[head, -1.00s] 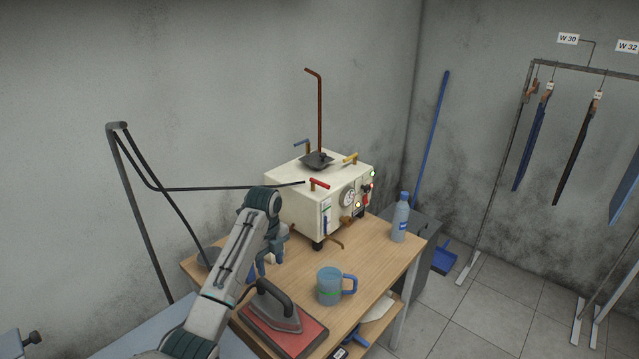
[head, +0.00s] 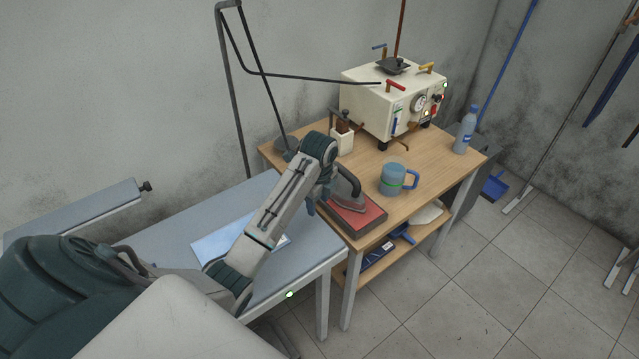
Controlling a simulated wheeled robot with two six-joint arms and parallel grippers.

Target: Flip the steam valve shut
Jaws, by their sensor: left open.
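The cream steam boiler (head: 382,104) stands on the wooden table's far end. On its top are a red lever handle (head: 396,86), a yellow one (head: 427,67) and a blue one (head: 379,47); I cannot tell from labels which is the steam valve. The red handle is at the near top edge, by the end of a dark hose. My left gripper (head: 318,200) is open, low beside the iron, well short of the boiler and partly hidden behind my own arm. My right gripper is not in view.
An iron (head: 347,192) sits on a red pad. A blue mug (head: 393,179), a water bottle (head: 466,130) and a small white holder (head: 342,138) stand on the wooden table (head: 430,165). A grey ironing board (head: 310,240) is at the near left.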

